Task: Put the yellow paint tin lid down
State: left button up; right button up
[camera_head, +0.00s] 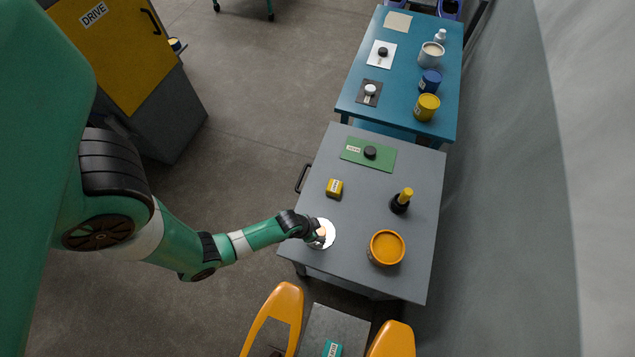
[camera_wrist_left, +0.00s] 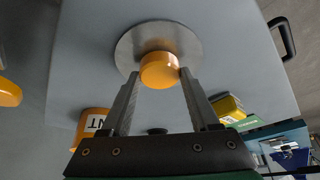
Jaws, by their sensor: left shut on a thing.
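The yellow paint tin lid (camera_head: 327,243) is a pale metal disc with a yellow-orange knob, over the left front part of the grey table (camera_head: 362,215). It also shows in the left wrist view (camera_wrist_left: 186,35). My left gripper (camera_head: 317,235) is shut on its knob, with a finger on either side in the left wrist view (camera_wrist_left: 160,76). The disc looks flat and close to the tabletop; I cannot tell whether it touches. The open orange-yellow paint tin (camera_head: 387,247) stands to the right of the lid, apart from it. My right gripper is not in view.
A yellow block (camera_head: 334,188), a dark bottle with a yellow top (camera_head: 401,201) and a green mat (camera_head: 382,160) with a black knob lie farther back. A blue table (camera_head: 405,90) with tins stands beyond. Tabletop between lid and block is clear.

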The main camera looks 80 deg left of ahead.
pick_arm(q)
jog(key=shift+f, duration=0.15)
jog(key=o, duration=1.4)
jog(key=p+v, duration=0.6)
jog(key=v, duration=0.6)
jog(key=shift+s, duration=0.1)
